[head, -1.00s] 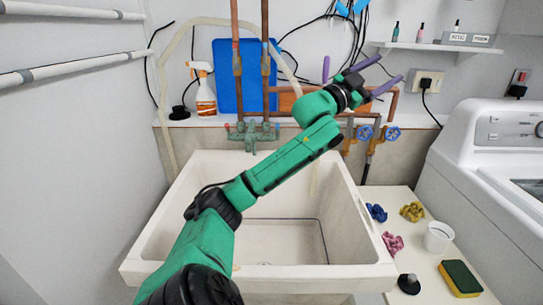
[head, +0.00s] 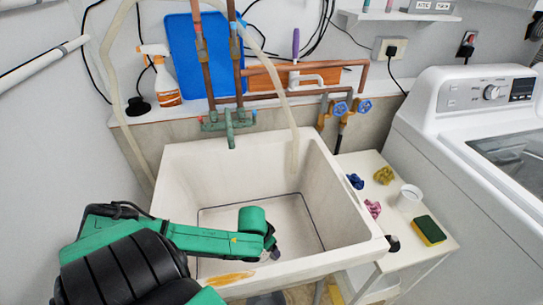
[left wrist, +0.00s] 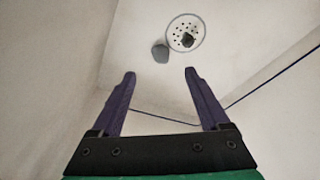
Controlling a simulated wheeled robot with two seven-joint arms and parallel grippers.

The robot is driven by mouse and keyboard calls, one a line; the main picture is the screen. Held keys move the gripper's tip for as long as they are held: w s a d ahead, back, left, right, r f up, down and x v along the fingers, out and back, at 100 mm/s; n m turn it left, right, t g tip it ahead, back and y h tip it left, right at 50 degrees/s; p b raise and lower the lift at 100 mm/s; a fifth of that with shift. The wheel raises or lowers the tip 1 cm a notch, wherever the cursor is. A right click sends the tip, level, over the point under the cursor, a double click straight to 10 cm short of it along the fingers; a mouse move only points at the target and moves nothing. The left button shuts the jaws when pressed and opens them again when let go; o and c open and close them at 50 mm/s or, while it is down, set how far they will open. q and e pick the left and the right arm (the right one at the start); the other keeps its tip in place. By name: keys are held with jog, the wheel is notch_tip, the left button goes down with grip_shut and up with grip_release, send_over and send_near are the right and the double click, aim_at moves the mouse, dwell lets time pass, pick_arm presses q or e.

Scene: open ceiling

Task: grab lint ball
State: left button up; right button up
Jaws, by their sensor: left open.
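In the left wrist view a small dark clump (left wrist: 188,40), which looks like the lint ball, sits on the round perforated drain (left wrist: 174,28) in the sink floor. A smooth grey lump (left wrist: 160,53) lies beside the drain; I cannot tell what it is. My left gripper (left wrist: 160,74) is open and empty, its purple fingers pointing toward the drain, apart from both. In the head view my left gripper (head: 275,254) reaches down into the white sink (head: 175,205) near its front wall, mostly hidden by my arm. The drain and clump cannot be made out there. My right gripper is out of view.
The sink walls surround the gripper. A side table (head: 412,233) at right holds blue (head: 355,181), yellow (head: 384,175) and pink (head: 373,208) clumps, a white cup (head: 409,197), a sponge (head: 429,230) and a black stopper (head: 392,243). A hose (head: 292,140) hangs into the sink.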

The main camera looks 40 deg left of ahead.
pick_arm(q)
jog(key=b+x, duration=0.1)
jog(key=x, duration=0.9)
jog(key=shift+w+f+b, duration=0.15)
jog(key=shift+w+b, duration=0.1)
jog(key=shift+b, duration=0.05)
grip_shut()
